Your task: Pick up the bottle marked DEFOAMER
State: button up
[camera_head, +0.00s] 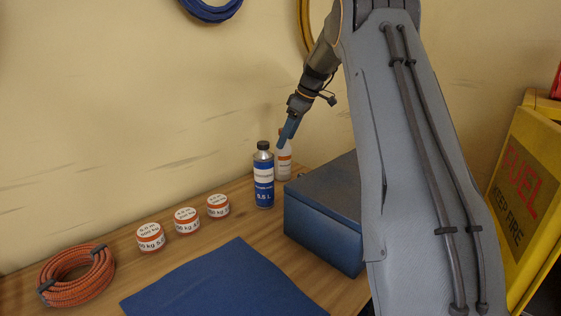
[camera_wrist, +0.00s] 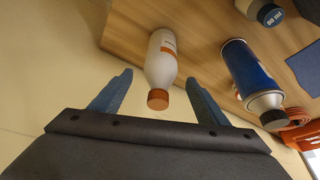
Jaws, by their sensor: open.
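A white bottle (camera_head: 285,168) with an orange label band stands at the back of the wooden bench, partly hidden behind a blue bottle (camera_head: 263,180) with a dark cap and white label. I cannot read the word DEFOAMER on either. My gripper (camera_head: 287,136) is above the white bottle, its blue fingers angled down. In the wrist view, the white bottle (camera_wrist: 162,62) with its orange-brown cap appears between my open fingers, with gaps at both sides. The blue bottle (camera_wrist: 246,70) is right of the fingers there.
A blue box (camera_head: 325,220) stands right of the bottles. Three white-and-orange tins (camera_head: 186,220), an orange hose coil (camera_head: 76,275) and a blue mat (camera_head: 225,285) lie on the bench. Another dark-topped container (camera_wrist: 268,12) shows in the wrist view. A wall is close behind.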

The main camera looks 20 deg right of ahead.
aim_at(283, 154)
jog(key=shift+w+f+p, duration=0.1)
jog(key=shift+f+p, duration=0.2)
jog(key=shift+f, duration=0.45)
jog(key=shift+p+x, duration=0.75)
jog(key=shift+x, duration=1.45)
jog(key=c, duration=1.5)
